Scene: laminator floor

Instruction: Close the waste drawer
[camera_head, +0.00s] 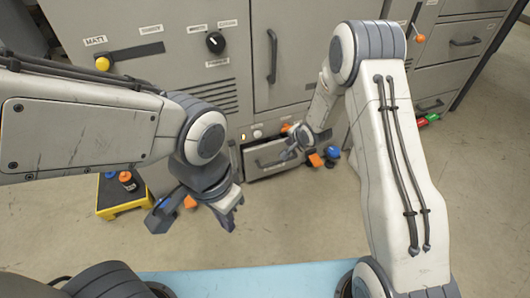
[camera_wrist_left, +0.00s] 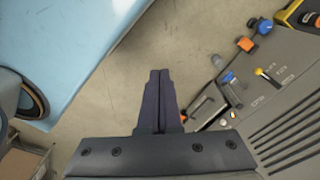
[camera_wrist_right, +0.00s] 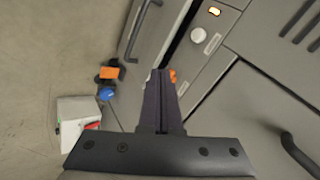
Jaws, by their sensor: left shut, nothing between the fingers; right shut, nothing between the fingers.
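The waste drawer (camera_head: 263,160) is the low grey drawer with a bar handle in the machine front. In the right wrist view, the drawer (camera_wrist_right: 158,42) stands out from the machine, with a dark gap along its edge. My right gripper (camera_head: 291,150) is shut and empty at the drawer's right side; the head view does not show whether it touches. Its fingers (camera_wrist_right: 161,72) point toward the gap in its wrist view. My left gripper (camera_head: 234,220) is shut and empty, in front of the machine and left of the drawer. Its closed fingers show in its wrist view (camera_wrist_left: 159,75).
The machine (camera_head: 190,50) has a black knob (camera_head: 215,42) and door handles. A yellow-rimmed black box (camera_head: 120,205) stands at left. Orange and blue items (camera_head: 331,153) lie on the floor right of the drawer. A light blue surface (camera_head: 240,282) is in front; the floor between is clear.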

